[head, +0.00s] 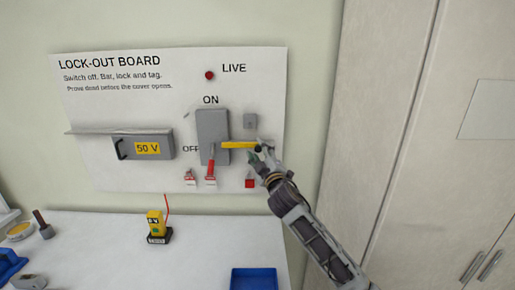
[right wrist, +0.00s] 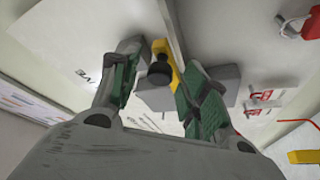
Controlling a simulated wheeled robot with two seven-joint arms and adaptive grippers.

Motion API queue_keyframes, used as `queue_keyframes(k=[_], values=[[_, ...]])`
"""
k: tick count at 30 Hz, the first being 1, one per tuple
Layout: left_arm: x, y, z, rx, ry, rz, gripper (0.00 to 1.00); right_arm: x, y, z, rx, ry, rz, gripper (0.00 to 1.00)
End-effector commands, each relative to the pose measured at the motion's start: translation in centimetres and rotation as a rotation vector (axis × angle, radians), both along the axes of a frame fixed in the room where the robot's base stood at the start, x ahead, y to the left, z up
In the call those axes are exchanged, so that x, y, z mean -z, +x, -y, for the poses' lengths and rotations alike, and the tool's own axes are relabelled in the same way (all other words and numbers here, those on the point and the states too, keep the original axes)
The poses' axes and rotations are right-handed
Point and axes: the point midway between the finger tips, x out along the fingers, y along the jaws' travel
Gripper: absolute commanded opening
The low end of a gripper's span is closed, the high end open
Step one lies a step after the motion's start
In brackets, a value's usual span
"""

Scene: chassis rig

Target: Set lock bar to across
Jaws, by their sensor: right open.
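The yellow lock bar (head: 240,145) lies roughly level in the head view. Its left end is over the lower part of the grey switch box (head: 211,125), and its right end reaches my right gripper (head: 259,153). In the right wrist view the yellow bar (right wrist: 174,58) and a black knob (right wrist: 159,73) show between the green-padded fingers of my right gripper (right wrist: 163,95). The fingers are apart, one on each side of the knob; I cannot tell whether either touches it. The switch's red handle (head: 211,168) points down, near the OFF label. My left gripper is out of view.
A red padlock (head: 249,183) and red tags (head: 190,178) hang low on the board. A grey 50 V cover box (head: 145,146) is at the left. A yellow tester (head: 156,226) and a blue tray (head: 254,279) are on the bench. A tall cabinet stands at the right.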

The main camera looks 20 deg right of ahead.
Motion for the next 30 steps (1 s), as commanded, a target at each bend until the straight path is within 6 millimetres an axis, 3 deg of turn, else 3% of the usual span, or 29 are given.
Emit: queue_keyframes(k=[8, 19, 30], values=[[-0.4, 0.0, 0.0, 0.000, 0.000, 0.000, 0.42, -0.4, 1.5, 0.0, 0.001, -0.001, 0.001, 0.45], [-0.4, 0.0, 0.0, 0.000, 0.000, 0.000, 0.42, -0.4, 1.7, -0.1, 0.000, -0.001, 0.000, 0.45], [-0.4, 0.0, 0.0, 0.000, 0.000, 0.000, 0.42, -0.3, 1.7, -0.1, 0.000, 0.000, -0.001, 0.00]])
